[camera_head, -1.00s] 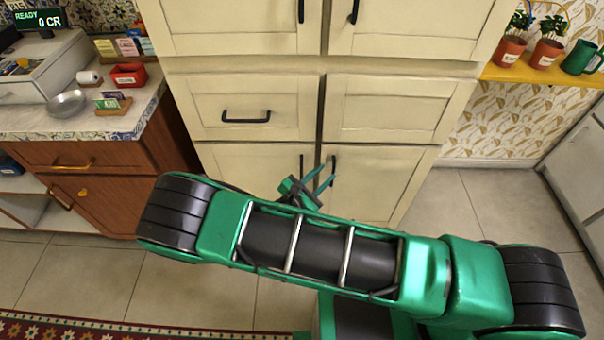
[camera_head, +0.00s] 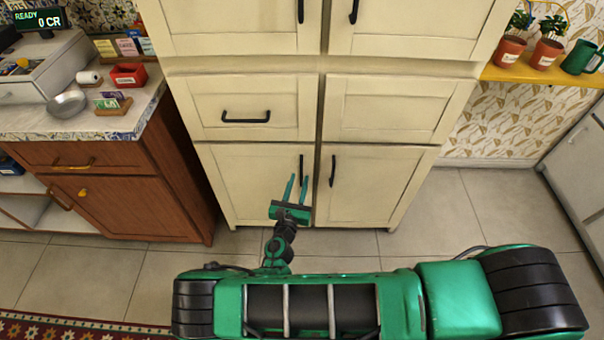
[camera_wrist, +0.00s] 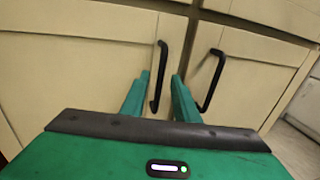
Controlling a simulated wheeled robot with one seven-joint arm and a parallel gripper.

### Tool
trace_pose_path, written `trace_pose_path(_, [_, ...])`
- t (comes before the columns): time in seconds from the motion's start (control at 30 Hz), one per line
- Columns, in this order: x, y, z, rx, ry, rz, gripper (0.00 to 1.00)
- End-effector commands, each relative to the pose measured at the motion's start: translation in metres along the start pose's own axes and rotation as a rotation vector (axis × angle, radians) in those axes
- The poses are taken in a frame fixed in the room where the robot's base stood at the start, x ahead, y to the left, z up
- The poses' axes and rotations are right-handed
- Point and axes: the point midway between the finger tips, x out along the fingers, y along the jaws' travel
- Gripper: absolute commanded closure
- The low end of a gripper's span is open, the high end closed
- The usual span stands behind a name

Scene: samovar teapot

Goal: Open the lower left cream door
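The lower left cream door (camera_head: 245,180) is shut, with a black vertical bar handle (camera_head: 301,170) near its right edge. In the wrist view the same door (camera_wrist: 70,75) fills the left side, and its handle (camera_wrist: 159,78) stands just beyond the fingers. My gripper (camera_head: 297,182) is open and empty, its two green fingers pointing at the door by the handle. In the wrist view the gripper (camera_wrist: 158,90) has its fingers apart, and the left door's handle shows between them. I cannot tell whether a finger touches the handle.
The lower right cream door (camera_head: 375,185) is shut, its handle (camera_head: 333,170) close beside the left one. A cream drawer (camera_head: 250,105) sits above the left door. A brown counter cabinet (camera_head: 120,195) stands at left. The tiled floor (camera_head: 110,275) before the cabinet is clear.

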Motion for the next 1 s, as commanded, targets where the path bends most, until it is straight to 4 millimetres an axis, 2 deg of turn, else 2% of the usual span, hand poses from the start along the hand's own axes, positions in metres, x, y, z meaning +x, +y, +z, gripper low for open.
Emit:
trace_pose_path(0.1, [0.019, -0.001, 0.000, 0.001, -0.001, -0.002, 0.72])
trace_pose_path(0.3, [0.037, -0.001, 0.000, 0.000, 0.000, -0.002, 0.72])
trace_pose_path(0.67, [0.042, -0.001, 0.000, 0.000, 0.001, -0.001, 0.72])
trace_pose_path(0.8, [0.042, -0.001, 0.000, 0.000, 0.001, -0.001, 1.00])
trace_pose_path(1.0, [0.042, -0.003, 0.000, 0.000, 0.001, -0.003, 1.00])
